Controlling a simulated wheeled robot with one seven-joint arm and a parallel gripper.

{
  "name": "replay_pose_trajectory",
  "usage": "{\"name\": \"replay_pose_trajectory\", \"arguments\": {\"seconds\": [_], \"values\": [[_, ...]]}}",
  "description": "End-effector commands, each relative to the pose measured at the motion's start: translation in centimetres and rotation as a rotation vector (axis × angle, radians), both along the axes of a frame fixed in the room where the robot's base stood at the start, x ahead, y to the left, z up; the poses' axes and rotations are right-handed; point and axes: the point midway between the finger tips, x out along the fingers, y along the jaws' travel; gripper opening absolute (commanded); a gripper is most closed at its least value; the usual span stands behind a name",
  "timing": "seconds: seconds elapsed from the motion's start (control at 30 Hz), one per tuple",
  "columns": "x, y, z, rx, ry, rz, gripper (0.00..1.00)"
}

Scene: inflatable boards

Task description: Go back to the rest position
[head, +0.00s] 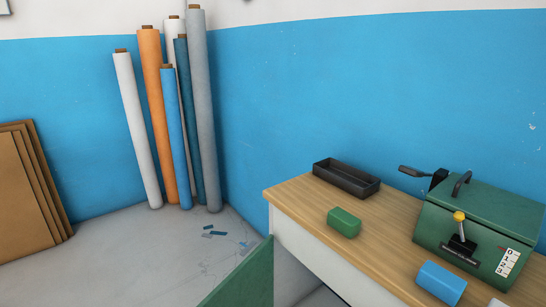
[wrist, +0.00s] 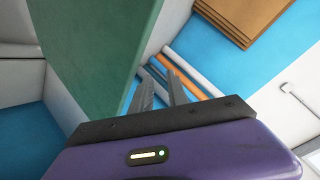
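My gripper (wrist: 158,75) shows in the wrist view. Its two grey fingers stand apart with nothing between them, and the fabric rolls on the far floor show behind. The purple wrist housing (wrist: 180,155) fills the bottom of that view. The gripper and arm do not show in the head view.
A wooden-topped workbench (head: 290,202) holds a black tray (head: 346,178), a green block (head: 344,222), a blue block (head: 441,283) and a green lever machine (head: 490,215). Rolls (head: 204,110) lean in the corner near cardboard sheets (head: 25,190). A green panel (head: 245,283) rises in front; it also looms beside my gripper in the wrist view (wrist: 90,50).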

Motion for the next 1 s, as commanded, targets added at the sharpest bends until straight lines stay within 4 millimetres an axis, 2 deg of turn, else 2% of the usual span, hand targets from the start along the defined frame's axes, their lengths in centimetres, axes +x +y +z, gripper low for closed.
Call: {"name": "replay_pose_trajectory", "arguments": {"seconds": [0.03, 0.1, 0.27, 0.43, 0.7, 1.0], "values": [[-0.4, -2.2, -1.6, -0.011, -0.050, 0.010, 0.20], [-1.0, -4.9, -2.5, -0.026, -0.128, 0.025, 0.20], [-3.2, -11.1, -3.9, -0.069, -0.295, 0.040, 0.20], [-6.6, -17.9, -4.8, -0.131, -0.450, 0.029, 0.20], [-13.7, -27.8, -4.8, -0.248, -0.637, -0.030, 0.20], [-22.6, -36.6, -3.5, -0.378, -0.734, -0.131, 0.20]]}}
